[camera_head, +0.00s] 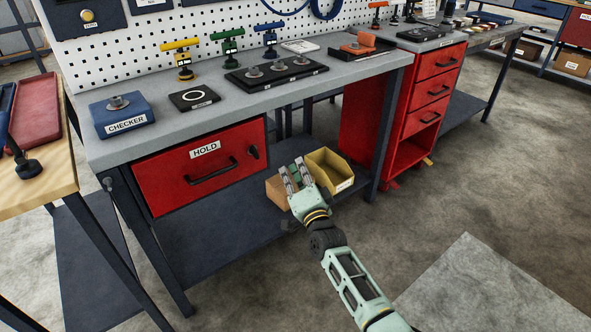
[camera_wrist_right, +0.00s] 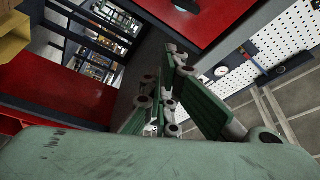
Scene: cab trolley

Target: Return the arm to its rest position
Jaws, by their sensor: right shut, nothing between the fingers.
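My right gripper (camera_head: 292,178) shows in the head view in front of the grey workbench (camera_head: 225,104), with the arm reaching in from the lower right. It is shut and empty, and its fingers overlap the bins on the bench's lower shelf in the picture. In the right wrist view the gripper fingers (camera_wrist_right: 168,95) point away from the camera with nothing between them. My left gripper does not show in either view.
The red HOLD drawer (camera_head: 200,168) is closed, left of the gripper. A yellow bin (camera_head: 330,172) and a cardboard-coloured bin (camera_head: 277,194) sit on the lower shelf (camera_head: 215,235). A red drawer cabinet (camera_head: 425,105) stands at right. Open floor lies in front.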

